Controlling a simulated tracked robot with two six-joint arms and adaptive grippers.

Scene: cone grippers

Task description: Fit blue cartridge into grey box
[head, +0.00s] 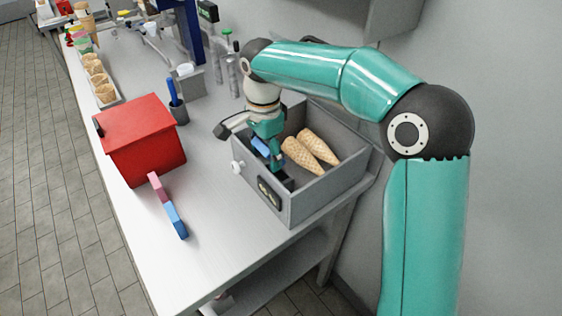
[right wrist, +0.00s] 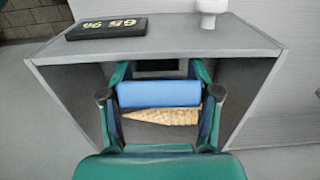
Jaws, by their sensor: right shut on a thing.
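The grey box (head: 325,190) is open at the top and stands at the table's right edge, with a white knob and a dark display on its front. It also shows in the right wrist view (right wrist: 228,44). My right gripper (head: 265,153) reaches down into the box and is shut on the blue cartridge (head: 260,146). In the right wrist view the cartridge (right wrist: 160,94) lies crosswise between the fingers. A dark opening (right wrist: 160,66) shows just beyond it, near the front wall. I cannot tell if they touch. My left gripper is not in view.
Two waffle cones (head: 302,153) lie in the box beside my gripper. A red box (head: 140,140) stands on the table to the left. A pink block (head: 157,187) and a blue block (head: 175,219) lie before it. The table between them and the grey box is clear.

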